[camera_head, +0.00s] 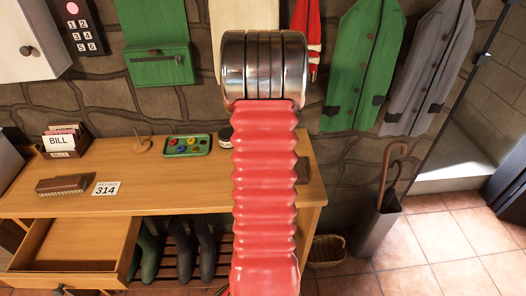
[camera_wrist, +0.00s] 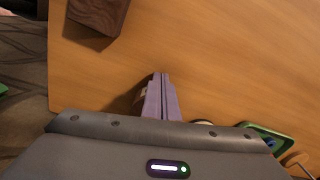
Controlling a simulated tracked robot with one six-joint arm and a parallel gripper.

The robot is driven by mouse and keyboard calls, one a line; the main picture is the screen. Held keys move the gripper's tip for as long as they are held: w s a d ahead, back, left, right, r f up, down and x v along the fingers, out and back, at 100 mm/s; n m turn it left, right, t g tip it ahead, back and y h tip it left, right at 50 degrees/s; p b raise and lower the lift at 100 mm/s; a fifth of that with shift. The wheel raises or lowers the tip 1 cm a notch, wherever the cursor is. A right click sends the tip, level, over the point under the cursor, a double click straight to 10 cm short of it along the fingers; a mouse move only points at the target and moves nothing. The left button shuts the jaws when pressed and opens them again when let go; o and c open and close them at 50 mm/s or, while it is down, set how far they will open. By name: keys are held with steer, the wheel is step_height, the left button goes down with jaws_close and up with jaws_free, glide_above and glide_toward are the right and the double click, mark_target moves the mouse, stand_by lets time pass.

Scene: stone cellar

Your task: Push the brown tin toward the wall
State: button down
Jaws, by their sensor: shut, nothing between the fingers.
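I cannot surely tell which thing is the brown tin. A dark brown, box-shaped thing with streaked sides (camera_wrist: 97,15) stands on the table at the top left of the wrist view, cut off by the frame. A small round tin with a dark lid (camera_head: 225,138) stands beside the green tray in the head view, partly behind my arm. My gripper (camera_wrist: 160,76) is shut and empty in the wrist view, low over the table and apart from the brown box-shaped thing. A small pale thing beside my fingers is mostly hidden. My arm hides the gripper in the head view.
The wooden table (camera_head: 150,192) stands against the stone wall. On it are a green tray (camera_head: 187,146), a card holder (camera_head: 66,142), a brown brush-like block (camera_head: 62,184) and a 314 card (camera_head: 106,188). A drawer (camera_head: 75,245) is open. An umbrella stand (camera_head: 377,225) is at the right.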

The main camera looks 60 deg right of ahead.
steer(key=shift+w+d, duration=0.6)
steer(key=shift+w, duration=0.05)
steer(key=shift+a, duration=0.1)
steer(key=shift+s+a, duration=1.35)
step_height(320, 180, up, 10)
